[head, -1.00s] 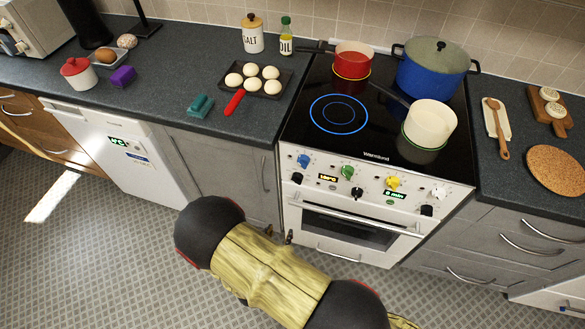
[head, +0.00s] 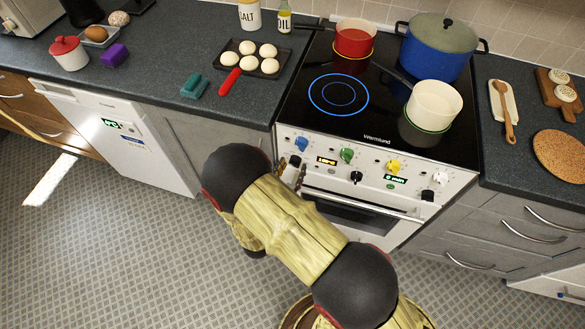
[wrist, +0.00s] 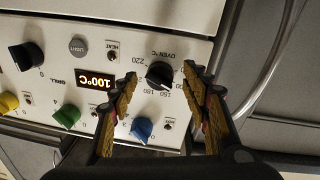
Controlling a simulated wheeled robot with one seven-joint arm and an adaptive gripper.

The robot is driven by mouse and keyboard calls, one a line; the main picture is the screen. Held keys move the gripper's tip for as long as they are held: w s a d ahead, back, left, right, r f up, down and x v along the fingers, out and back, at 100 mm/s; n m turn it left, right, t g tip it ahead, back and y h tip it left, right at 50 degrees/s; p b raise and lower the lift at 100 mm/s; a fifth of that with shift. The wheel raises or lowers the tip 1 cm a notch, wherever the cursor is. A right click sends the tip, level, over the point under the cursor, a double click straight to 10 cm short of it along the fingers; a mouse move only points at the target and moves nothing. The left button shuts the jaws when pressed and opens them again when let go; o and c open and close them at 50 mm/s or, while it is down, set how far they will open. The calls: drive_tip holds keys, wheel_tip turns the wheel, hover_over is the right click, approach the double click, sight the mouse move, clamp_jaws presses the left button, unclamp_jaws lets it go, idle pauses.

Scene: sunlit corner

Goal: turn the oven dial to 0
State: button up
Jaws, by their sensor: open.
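The oven dial (wrist: 160,75) is a round black knob on the white control panel, under the label "OVEN °C", in the wrist view. Its pointer setting is too small to read surely. An amber display (wrist: 100,82) beside it appears to read 100°C. My gripper (wrist: 160,69) is open, with one finger on each side of the dial and visible gaps between fingers and knob. In the head view my gripper (head: 290,169) is at the left end of the oven front (head: 345,215), where it and my arm largely hide the dial.
Blue, green and yellow knobs line the panel, with a blue knob (wrist: 142,129) and small switches close to my fingers. A horizontal oven handle (head: 365,206) lies below the panel. Pots stand on the hob, including a white pan (head: 435,103).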

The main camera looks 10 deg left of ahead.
drive_tip(key=shift+w, duration=0.55)
drive_tip(key=c, duration=1.1)
drive_tip(key=shift+c, duration=0.2)
